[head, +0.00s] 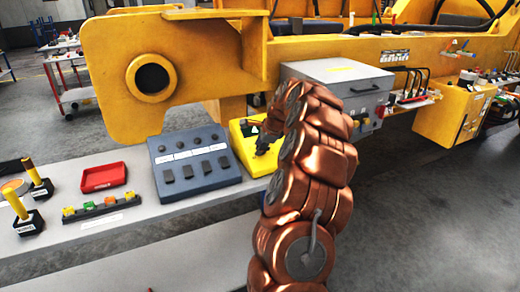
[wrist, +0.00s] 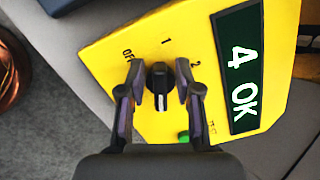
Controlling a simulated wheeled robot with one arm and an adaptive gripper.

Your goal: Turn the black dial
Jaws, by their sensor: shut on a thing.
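The black dial (wrist: 157,76) is on the yellow panel box (wrist: 95,58) in the wrist view. Labels OFF, 1 and 2 lie around it, and a further label at lower right is too small to read. A white line shows on the dial's side toward my wrist. My gripper (wrist: 160,84) is shut on the dial, one finger on each side. A dark display (wrist: 238,75) reads "4 OK", and a green button (wrist: 183,136) is right of and below the dial. In the head view the yellow box (head: 240,136) is partly hidden behind my arm, and the dial cannot be made out.
A blue-grey button panel (head: 195,165) stands just left of the yellow box on the bench (head: 150,215). A grey box (head: 340,88) is behind my arm.

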